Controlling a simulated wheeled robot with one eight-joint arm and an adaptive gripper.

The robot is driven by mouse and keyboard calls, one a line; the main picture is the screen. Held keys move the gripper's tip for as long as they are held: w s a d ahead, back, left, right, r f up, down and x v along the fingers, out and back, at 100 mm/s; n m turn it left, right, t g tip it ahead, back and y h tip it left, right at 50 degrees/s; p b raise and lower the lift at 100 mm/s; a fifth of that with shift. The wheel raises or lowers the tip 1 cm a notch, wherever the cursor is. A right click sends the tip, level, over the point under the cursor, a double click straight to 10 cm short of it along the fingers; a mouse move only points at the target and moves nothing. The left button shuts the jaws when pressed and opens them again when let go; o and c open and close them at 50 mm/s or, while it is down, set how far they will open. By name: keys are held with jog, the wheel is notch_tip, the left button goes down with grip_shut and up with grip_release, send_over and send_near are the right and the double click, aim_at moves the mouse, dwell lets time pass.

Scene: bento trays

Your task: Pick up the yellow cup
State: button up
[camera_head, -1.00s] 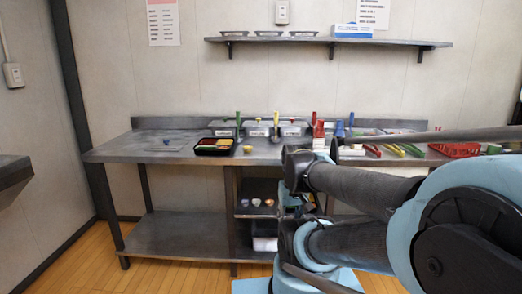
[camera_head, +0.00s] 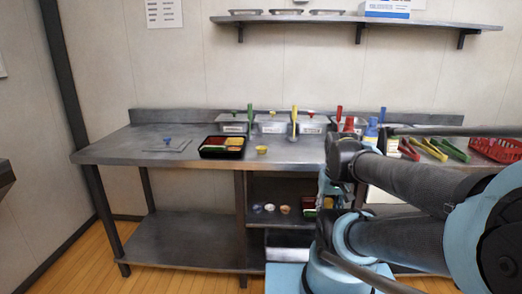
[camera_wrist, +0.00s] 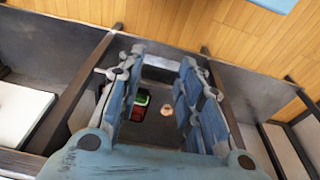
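A small yellow cup (camera_head: 262,150) stands upright on the metal worktable (camera_head: 110,152), just right of a black bento tray (camera_head: 205,153) with red, yellow and green contents. My gripper (camera_wrist: 162,62) is open and empty in the wrist view, its two blue fingers spread apart. It faces down past the table towards the lower shelves and floor. A small pale orange cup (camera_wrist: 168,111) shows far off between the fingers. The yellow cup on the tabletop cannot be made out in the wrist view. In the head view my gripper cannot be made out clearly.
Lidded metal containers (camera_head: 271,127) with coloured handles line the table's back. Tongs (camera_head: 428,148) and a red basket (camera_head: 497,150) lie at the right. A blue funnel-like piece (camera_head: 167,141) sits on a plate at the left. Small cups (camera_head: 270,208) stand on the shelf below.

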jog(key=shift+w+a, duration=0.35)
jog(key=shift+w, duration=0.1)
jog(key=shift+o, duration=1.4)
jog(key=o, duration=0.3)
notch_tip(320, 180, up, 2)
jog(key=shift+a+r, duration=0.1)
jog(key=shift+a, duration=0.05)
jog(key=shift+o, duration=0.2)
jog(key=w+a+r+m+g, duration=0.1)
jog(key=w+a+r+m, duration=0.45)
jog(key=w+r, duration=0.5)
jog(key=w+a+r+m+g, duration=0.1)
jog(key=w+a+r+m, duration=0.3)
jog(key=w+a+r, duration=0.5)
jog(key=w+a+r+m, duration=0.2)
jog(key=w+a, duration=0.1)
jog(key=w, duration=0.3)
jog(key=w+a+r+m, duration=0.2)
jog(key=w+a+m, duration=0.15)
jog(key=w, duration=0.25)
jog(key=shift+n, duration=0.6)
jog(key=f, duration=1.1)
jog(key=shift+s, duration=0.3)
jog(key=shift+s+a+f, duration=0.1)
jog(key=shift+a+f, duration=0.05)
jog(key=shift+f, duration=1.25)
jog(key=shift+s+a+f, duration=0.1)
jog(key=shift+f, duration=1.25)
